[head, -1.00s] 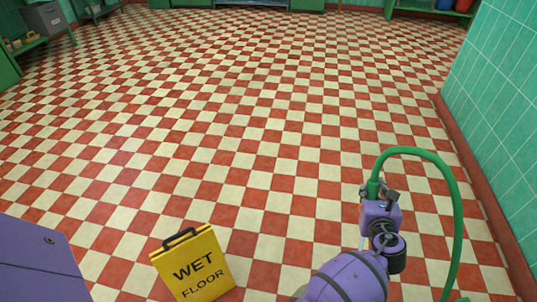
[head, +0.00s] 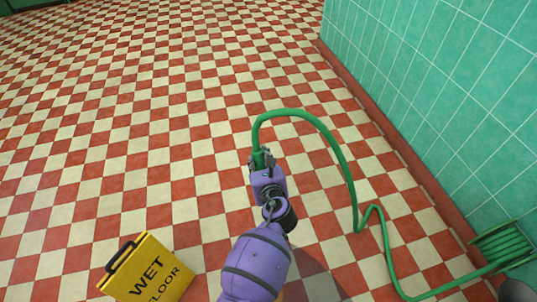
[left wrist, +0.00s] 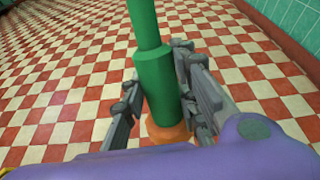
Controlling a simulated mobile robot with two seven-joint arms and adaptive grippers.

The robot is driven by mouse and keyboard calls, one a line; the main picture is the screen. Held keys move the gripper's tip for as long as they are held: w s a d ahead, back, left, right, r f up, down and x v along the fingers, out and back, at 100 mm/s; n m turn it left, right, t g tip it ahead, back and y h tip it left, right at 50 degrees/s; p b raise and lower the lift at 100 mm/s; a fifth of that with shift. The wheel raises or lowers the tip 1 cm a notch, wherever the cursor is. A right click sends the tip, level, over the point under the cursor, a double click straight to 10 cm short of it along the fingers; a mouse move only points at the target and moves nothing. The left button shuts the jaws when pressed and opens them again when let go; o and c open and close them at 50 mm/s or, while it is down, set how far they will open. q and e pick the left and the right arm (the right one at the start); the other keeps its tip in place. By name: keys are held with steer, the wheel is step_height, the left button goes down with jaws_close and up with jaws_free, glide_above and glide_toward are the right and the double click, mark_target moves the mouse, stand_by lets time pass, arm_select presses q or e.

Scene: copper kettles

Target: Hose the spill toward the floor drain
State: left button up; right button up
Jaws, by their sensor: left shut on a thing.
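My left gripper (head: 262,160) is shut on the green hose (head: 345,180) near its end, above the tiled floor. In the left wrist view, the gripper's grey fingers (left wrist: 155,100) stand on either side of a thicker green sleeve (left wrist: 156,80) of the hose. An orange-brown end piece (left wrist: 168,132) shows below it, partly hidden by my purple wrist. From the gripper the hose arcs up, then runs down and right to a reel. No spill or floor drain can be made out in these frames. My right gripper is not in view.
A yellow wet floor sign (head: 148,270) stands at the lower left, close to my arm. The green hose reel (head: 503,245) is at the lower right by the green tiled wall (head: 440,90). The red and cream checkered floor ahead is open.

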arm_select(q)
steer(key=s+a+p, duration=0.4)
steer(key=s+a, duration=0.4)
steer(key=a, duration=0.5)
steer(key=s+d+b, duration=0.1)
steer(key=s+d, duration=0.5)
steer(key=s, duration=0.3)
steer(key=w+d+b, duration=0.3)
steer(key=w+d, duration=0.3)
steer(key=d, duration=0.4)
steer(key=w+d+b, duration=0.2)
steer(key=w+d, duration=0.4)
steer(key=d, duration=0.4)
steer(key=shift+d+b, duration=0.2)
steer(key=shift+b, duration=0.2)
steer(key=shift+w, duration=0.1)
stand_by(0.4)
